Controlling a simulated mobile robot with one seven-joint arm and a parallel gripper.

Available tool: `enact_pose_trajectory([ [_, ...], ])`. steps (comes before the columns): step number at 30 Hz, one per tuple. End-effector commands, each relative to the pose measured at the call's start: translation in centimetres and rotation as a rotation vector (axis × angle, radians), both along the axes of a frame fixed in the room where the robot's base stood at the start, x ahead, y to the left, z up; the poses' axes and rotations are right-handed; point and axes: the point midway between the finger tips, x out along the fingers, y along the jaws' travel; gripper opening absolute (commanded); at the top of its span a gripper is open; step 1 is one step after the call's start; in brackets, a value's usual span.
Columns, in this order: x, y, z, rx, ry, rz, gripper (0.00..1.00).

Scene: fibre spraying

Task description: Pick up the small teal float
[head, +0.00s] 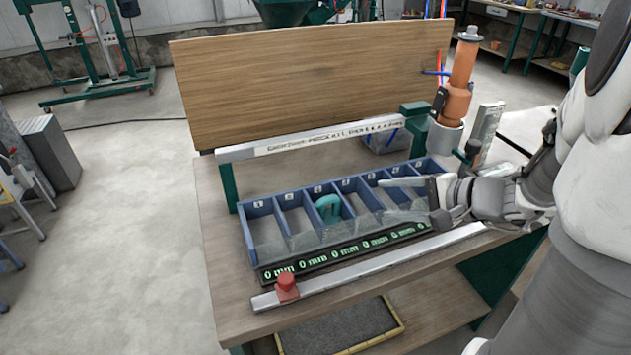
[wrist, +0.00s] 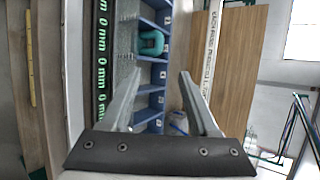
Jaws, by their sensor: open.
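The small teal float (head: 328,208) is a rounded, looped piece in the third compartment from the left of the blue divided bin (head: 262,205). It also shows in the wrist view (wrist: 152,43), beyond my fingertips and between their lines. My gripper (head: 412,200) is over the right part of the bin in the head view, to the right of the float and apart from it. In the wrist view my gripper (wrist: 158,78) has its two fingers spread wide with nothing between them. A clear front panel partly covers the float's lower part in the head view.
A display strip (head: 340,250) with green "0 mm" readings runs along the bin's front. A metal rail (head: 370,265) with a red knob (head: 287,287) lies before it. A wooden board (head: 315,85) stands behind. An orange cylinder (head: 457,90) stands at the back right.

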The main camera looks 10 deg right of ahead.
Motion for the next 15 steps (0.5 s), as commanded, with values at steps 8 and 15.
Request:
enact_pose_trajectory([
  [8,4.0,3.4,-3.3,0.002,0.004,0.007,0.61],
  [15,6.9,5.5,-5.3,0.000,0.003,0.006,0.61],
])
